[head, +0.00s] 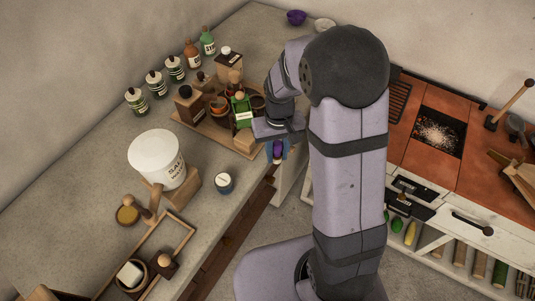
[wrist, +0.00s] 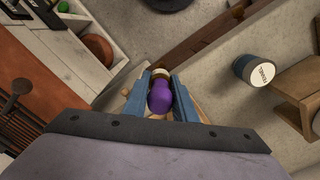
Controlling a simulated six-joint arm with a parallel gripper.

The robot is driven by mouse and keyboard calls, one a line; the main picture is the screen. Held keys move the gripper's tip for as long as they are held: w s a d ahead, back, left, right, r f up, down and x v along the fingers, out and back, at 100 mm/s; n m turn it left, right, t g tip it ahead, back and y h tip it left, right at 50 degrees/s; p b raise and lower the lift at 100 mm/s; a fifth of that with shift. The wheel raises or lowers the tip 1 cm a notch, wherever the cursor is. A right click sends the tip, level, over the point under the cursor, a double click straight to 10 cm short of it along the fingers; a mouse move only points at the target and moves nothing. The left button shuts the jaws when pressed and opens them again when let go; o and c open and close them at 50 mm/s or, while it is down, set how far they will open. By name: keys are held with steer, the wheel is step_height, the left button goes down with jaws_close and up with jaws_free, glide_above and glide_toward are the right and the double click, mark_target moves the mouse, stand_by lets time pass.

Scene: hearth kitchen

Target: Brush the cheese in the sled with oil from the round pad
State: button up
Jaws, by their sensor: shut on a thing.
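My gripper (head: 278,148) hangs past the counter's front edge, right of the blue jar. In the wrist view its blue fingers (wrist: 162,80) are shut on a rounded purple thing (wrist: 160,97) with a pale band; whether it is a brush handle I cannot tell. A round pad (head: 127,215) with a yellowish top lies on the counter at the lower left. My gripper is well away from both.
A crowded wooden tray (head: 202,137) and several bottles are at the back. A tiled hearth (head: 480,155) is at the right.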

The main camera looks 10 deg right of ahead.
steer(key=shift+w+a+r+p, duration=0.2)
steer(key=shift+r+p, duration=0.2)
steer(key=w+a+r+p, duration=0.7)
steer(key=a+r+p, duration=0.4)
steer(key=a+r, duration=0.15)
steer(key=w+a+m, duration=0.1)
steer(key=w+a, duration=0.1)
steer(key=a, duration=1.1)
steer(key=s+a+m, duration=0.1)
steer(key=s+a, duration=0.3)
steer(key=a, duration=0.9)
steer(key=s+a+f+n+b, duration=0.2)
steer(key=s+a+f, duration=0.4)
steer(key=s, duration=0.5)
step_height(320, 180, down, 3)
steer(key=shift+s+r, duration=0.1)
steer(key=shift+s, duration=0.05)
